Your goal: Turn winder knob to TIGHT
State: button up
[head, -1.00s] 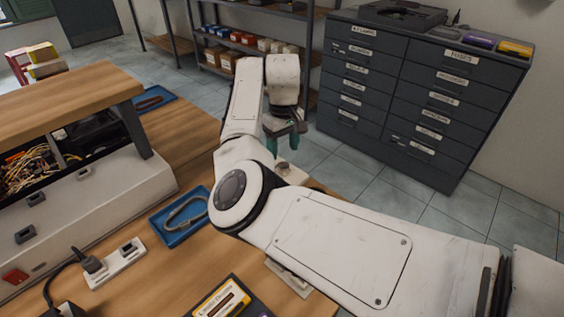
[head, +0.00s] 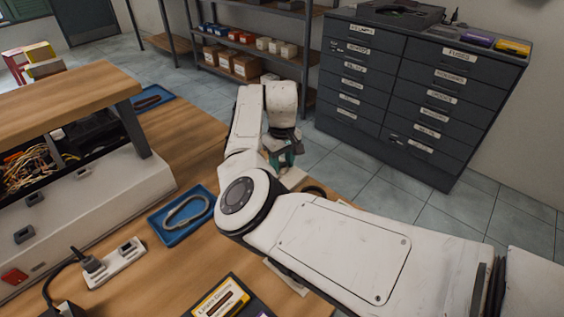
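My gripper (head: 284,160) points down over the far right part of the wooden bench, past my arm's elbow. Its teal fingers are small in the head view, and their tips are partly hidden. I cannot tell whether they are apart or touch anything. A pale, flat piece (head: 295,178) shows right below the fingers, with a dark round part (head: 314,190) beside it. These may belong to the winder, but my arm covers much of that spot. I cannot make out the winder knob or a TIGHT mark.
A blue tray with a metal loop (head: 158,232) lies left of my elbow. A power strip (head: 116,262) and a grey bench unit with wires (head: 95,205) stand at left. A labelled box (head: 222,298) is in front. A drawer cabinet (head: 420,100) and shelves stand behind.

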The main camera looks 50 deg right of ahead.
jog(key=c, duration=0.6)
jog(key=shift+c, duration=0.2)
jog(key=m+p, duration=0.2)
jog(key=m, duration=0.1)
jog(key=shift+r+m, duration=0.1)
jog(key=shift+m, duration=0.3)
jog(key=m+p, duration=0.1)
jog(key=m, duration=0.3)
jog(key=shift+m, duration=0.3)
jog(key=m, duration=0.4)
jog(key=shift+p, duration=0.4)
jog(key=shift+w+m, duration=0.1)
jog(key=shift+m, duration=1.5)
